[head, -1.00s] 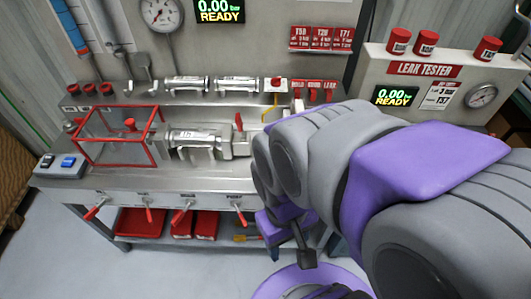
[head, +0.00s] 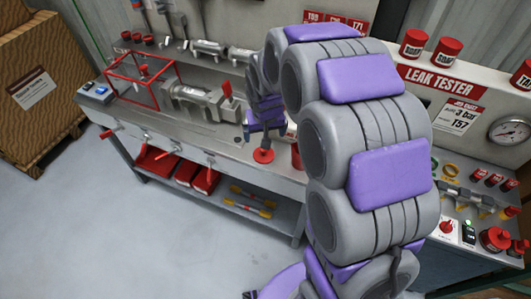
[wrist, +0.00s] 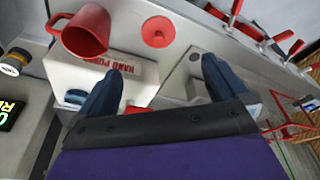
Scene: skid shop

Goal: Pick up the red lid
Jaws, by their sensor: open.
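The red lid (head: 263,156), a flat disc with a small raised middle, lies near the front edge of the steel bench (head: 222,152). In the wrist view the lid (wrist: 158,32) is ahead of the fingertips, roughly in line with the gap between them. My gripper (wrist: 162,68) is open and its dark blue fingers are apart and empty. In the head view my gripper (head: 264,122) is just above and behind the lid, partly hidden by my arm. No contact with the lid shows.
A red mug (wrist: 87,32) stands close beside the lid; it is partly hidden by my arm in the head view (head: 296,156). A white hand pump box (wrist: 122,70) is near the left finger. Red lever handles (head: 210,159) stick out along the bench front. The floor in front is clear.

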